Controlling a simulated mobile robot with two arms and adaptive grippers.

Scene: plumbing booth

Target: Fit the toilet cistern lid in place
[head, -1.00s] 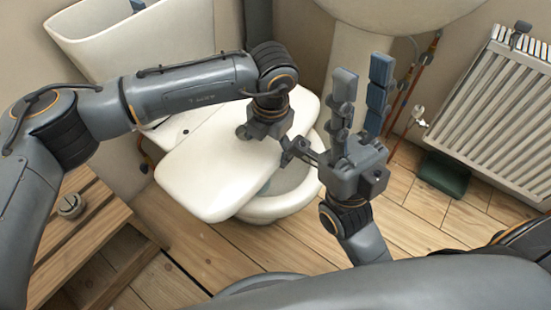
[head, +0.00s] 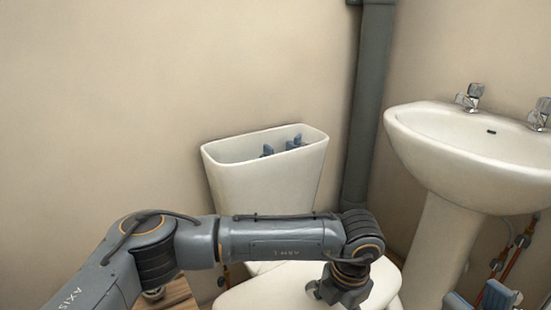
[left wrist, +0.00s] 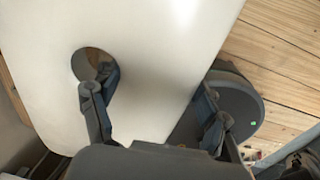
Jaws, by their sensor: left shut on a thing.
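The white cistern (head: 262,186) stands open-topped against the wall, with blue fittings (head: 280,147) showing inside. The white lid (head: 262,294) is low in front of it, partly cut off by the frame and partly behind my left arm. My left gripper (head: 340,290) is shut on the lid. In the left wrist view, the lid (left wrist: 150,40) has a round hole (left wrist: 92,62); one finger of the gripper (left wrist: 158,105) reaches that hole and the other is at the lid's edge. My right gripper (head: 478,298) shows only its spread fingertips at the bottom right, apart and empty.
A white basin (head: 450,150) on a pedestal (head: 436,240) stands to the right. A grey vertical pipe (head: 371,110) runs between cistern and basin. The wall (head: 180,80) above the cistern is clear. Copper pipes (head: 510,255) are under the basin.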

